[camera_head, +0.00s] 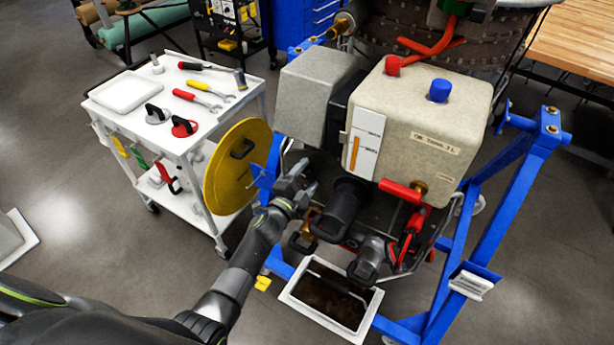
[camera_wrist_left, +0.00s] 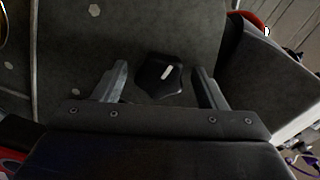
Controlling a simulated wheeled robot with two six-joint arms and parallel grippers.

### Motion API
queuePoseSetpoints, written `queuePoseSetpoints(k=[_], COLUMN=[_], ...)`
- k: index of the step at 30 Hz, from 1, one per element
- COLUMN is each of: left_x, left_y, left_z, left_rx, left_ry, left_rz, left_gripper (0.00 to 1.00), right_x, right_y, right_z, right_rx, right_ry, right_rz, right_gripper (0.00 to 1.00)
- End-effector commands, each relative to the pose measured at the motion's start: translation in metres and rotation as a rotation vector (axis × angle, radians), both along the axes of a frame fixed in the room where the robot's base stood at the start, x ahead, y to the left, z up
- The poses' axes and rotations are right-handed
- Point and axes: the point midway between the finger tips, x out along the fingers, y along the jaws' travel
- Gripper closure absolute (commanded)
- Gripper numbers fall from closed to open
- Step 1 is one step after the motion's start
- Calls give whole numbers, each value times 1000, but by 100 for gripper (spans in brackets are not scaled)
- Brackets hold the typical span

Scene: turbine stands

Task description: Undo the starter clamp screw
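In the left wrist view a black lobed knob (camera_wrist_left: 160,78) with a white mark faces me; it looks like the clamp screw. My left gripper (camera_wrist_left: 163,84) is open, with one finger on each side of the knob and a gap between knob and fingers. In the head view my left gripper (camera_head: 293,186) is at the left side of the engine, beside the black cylindrical starter-like unit (camera_head: 341,208). The knob cannot be made out there. My right gripper is not in view.
A yellow disc (camera_head: 237,166) stands close to the left of my left gripper. A white tool cart (camera_head: 134,128) is further left. The oil tank (camera_head: 420,115) is above right, the blue stand (camera_head: 497,207) at right, and a drip tray (camera_head: 328,300) below.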

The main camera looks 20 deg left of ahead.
Motion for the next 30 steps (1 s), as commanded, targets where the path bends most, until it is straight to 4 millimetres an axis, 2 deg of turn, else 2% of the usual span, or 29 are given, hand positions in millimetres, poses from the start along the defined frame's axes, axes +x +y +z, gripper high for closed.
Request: queuePoseSetpoints(k=[6, 8, 17, 30], left_x=[0, 0, -1, -34], left_y=[0, 0, 0, 9], left_z=[0, 0, 1, 2], left_rx=[2, 2, 2, 1], left_ry=[-1, -1, -1, 0], left_rz=[0, 0, 0, 0], left_gripper=[31, 24, 24, 24], right_x=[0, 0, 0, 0], right_y=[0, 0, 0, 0], right_z=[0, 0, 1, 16], right_rx=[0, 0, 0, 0], right_ry=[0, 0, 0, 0], right_rz=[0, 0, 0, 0], right_gripper=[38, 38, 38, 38])
